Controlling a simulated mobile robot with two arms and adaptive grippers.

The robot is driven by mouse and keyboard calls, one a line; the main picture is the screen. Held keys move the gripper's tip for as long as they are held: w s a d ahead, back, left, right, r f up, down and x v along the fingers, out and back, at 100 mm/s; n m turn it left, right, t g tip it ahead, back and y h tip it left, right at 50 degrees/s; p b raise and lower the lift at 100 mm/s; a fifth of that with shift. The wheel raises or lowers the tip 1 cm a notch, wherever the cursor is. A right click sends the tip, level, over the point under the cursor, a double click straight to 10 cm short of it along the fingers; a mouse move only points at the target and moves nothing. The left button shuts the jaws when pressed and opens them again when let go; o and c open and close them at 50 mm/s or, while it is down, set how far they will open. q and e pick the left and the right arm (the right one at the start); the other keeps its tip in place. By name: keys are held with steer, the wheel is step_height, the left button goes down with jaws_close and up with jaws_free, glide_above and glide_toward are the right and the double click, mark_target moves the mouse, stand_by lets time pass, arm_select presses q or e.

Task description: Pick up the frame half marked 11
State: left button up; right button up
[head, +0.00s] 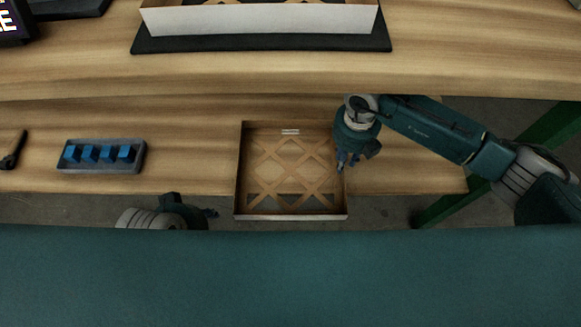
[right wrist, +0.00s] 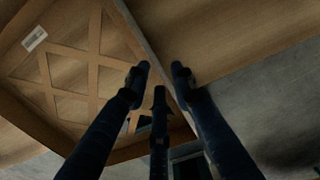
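A shallow open frame half (head: 340,205) with a tan diagonal lattice lies on the lower wooden bench, its near edge reaching the bench's front edge. A small pale label is on its far inner side; the marking is too small to read. My right gripper (head: 347,165) is over its right wall. In the right wrist view, the fingers (right wrist: 160,78) are apart, on either side of the frame half's wall (right wrist: 150,50); I cannot tell whether they touch it. My left gripper (head: 208,212) is low at the bench's front edge, left of the frame half, its fingers unclear.
A second white-sided frame (head: 260,20) stands on a black mat (head: 160,45) on the higher bench behind. A grey tray (head: 140,165) with several blue blocks lies at left, near a dark tool (head: 12,150). Bare bench lies between tray and frame half.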

step_height(320, 180, down, 3)
steer(key=shift+r, duration=0.15)
jaws_close()
steer(key=shift+r, duration=0.15)
